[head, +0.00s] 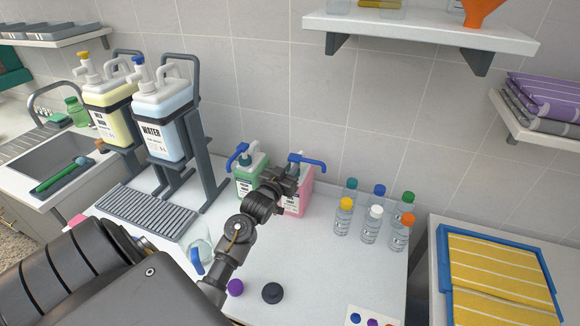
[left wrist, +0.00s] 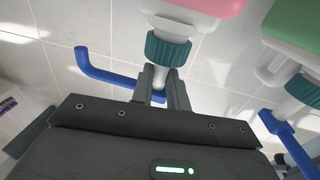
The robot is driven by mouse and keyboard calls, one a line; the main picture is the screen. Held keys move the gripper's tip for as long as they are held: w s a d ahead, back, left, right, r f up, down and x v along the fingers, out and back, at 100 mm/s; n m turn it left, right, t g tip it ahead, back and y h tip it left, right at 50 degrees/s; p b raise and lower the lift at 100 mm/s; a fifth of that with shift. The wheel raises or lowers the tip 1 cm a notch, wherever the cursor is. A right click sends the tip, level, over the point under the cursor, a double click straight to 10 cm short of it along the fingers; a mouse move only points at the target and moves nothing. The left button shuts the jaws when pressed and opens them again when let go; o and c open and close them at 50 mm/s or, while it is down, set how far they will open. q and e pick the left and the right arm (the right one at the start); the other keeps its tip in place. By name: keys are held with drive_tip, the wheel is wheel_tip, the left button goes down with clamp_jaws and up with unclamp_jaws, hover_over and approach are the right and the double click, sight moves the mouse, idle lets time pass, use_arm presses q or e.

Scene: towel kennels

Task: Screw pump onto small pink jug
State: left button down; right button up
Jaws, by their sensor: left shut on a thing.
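The small pink jug (head: 303,199) stands on the white counter against the tiled wall, partly hidden behind my left gripper (head: 287,180). Its pump has a blue spout (head: 309,162), which points right in the head view. In the left wrist view, which is upside down, the teal collar (left wrist: 168,49) sits at the neck of the pink jug (left wrist: 210,5). My left gripper (left wrist: 162,92) is shut on the pump's head, beyond the white stem (left wrist: 160,76). I cannot tell how tightly the collar is threaded. My right gripper is not in view.
A green jug (head: 242,182) with a blue-spouted pump stands close left of the pink one. Several capped bottles (head: 371,224) stand to the right. A black cap (head: 272,293) and a purple cap (head: 236,288) lie in front. A shelf (head: 420,32) hangs above.

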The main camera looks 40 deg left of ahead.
use_arm(q)
drive_tip(key=c, duration=1.3)
unclamp_jaws()
drive_tip(key=shift+s+d, duration=0.1)
drive_tip(key=shift+s, duration=0.25)
drive_tip(key=b+v, duration=0.2)
drive_tip(key=v, duration=0.8)
drive_tip(key=shift+b, duration=0.3)
